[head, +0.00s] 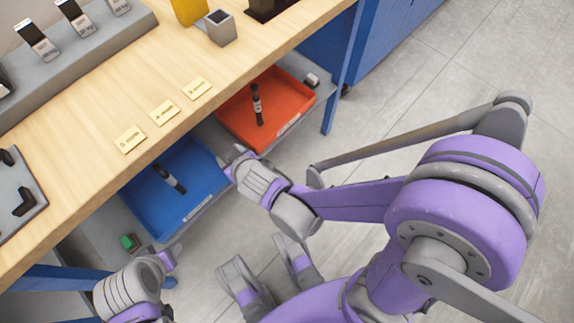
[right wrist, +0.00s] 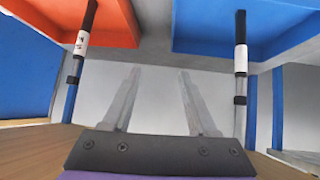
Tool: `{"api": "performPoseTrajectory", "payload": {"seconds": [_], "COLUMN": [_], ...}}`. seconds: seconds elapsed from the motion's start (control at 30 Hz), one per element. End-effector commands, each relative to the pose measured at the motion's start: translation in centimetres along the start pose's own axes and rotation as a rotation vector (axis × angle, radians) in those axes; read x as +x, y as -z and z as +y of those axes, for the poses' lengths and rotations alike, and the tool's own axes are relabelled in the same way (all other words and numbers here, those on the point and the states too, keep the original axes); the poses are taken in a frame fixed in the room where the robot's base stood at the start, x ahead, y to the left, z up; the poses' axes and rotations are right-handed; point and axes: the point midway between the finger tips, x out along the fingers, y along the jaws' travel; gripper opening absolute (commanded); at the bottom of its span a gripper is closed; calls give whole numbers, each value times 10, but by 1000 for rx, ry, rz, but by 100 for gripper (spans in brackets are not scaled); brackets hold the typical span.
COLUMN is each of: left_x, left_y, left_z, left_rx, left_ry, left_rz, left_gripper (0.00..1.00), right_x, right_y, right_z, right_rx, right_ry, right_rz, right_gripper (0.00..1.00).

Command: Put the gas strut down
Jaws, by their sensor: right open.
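Two dark struts with white labels show in the head view. One gas strut (head: 257,106) is in the red tray (head: 291,90); another (head: 171,180) lies tilted in the blue tray (head: 200,165). In the right wrist view they show at the left (right wrist: 82,42) and right (right wrist: 240,58), apart from my fingers. My right gripper (head: 233,160) is beside the trays' front edges, near the gap between them. Its two fingers (right wrist: 158,90) are spread with nothing between them. My left gripper (head: 170,268) is low at the left, below the blue tray; its fingers are partly hidden.
The wooden worktop (head: 110,95) overhangs the shelf with the trays and carries several gold plates, a grey block (head: 220,28) and a phone-like rack (head: 75,45). Blue table legs stand nearby.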

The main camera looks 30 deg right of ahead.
Motion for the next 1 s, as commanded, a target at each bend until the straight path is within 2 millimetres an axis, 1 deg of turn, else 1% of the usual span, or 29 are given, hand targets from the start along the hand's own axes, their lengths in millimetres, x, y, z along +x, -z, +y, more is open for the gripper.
{"api": "performPoseTrajectory", "payload": {"seconds": [0.03,0.1,0.17,0.2,0.3,0.4,0.5,0.6,0.67,1.0], "left_x": [0,0,0,0,0,0,0,0,0,-2], "left_y": [0,0,0,0,0,0,0,0,0,1], "left_z": [0,0,0,0,0,0,0,0,0,0], "left_rx": [0,0,0,0,0,0,0,0,0,0], "left_ry": [0,0,0,0,0,0,0,0,0,0], "left_rz": [0,0,0,0,0,0,0,0,0,1], "left_gripper": [60,60,60,60,60,60,60,60,60,60], "right_x": [-16,-36,-55,-68,-101,-128,-147,-158,-161,-163], "right_y": [-6,-16,-27,-35,-55,-73,-86,-93,-95,-94], "right_z": [22,43,59,67,82,89,90,90,90,90], "right_rx": [20,43,63,77,110,138,159,169,172,172], "right_ry": [-29,-55,-71,-78,-83,-75,-63,-53,-50,-49], "right_rz": [-51,-124,-187,-227,-320,-393,-441,-467,-475,-476], "right_gripper": [59,59,59,59,59,59,59,59,59,59]}}
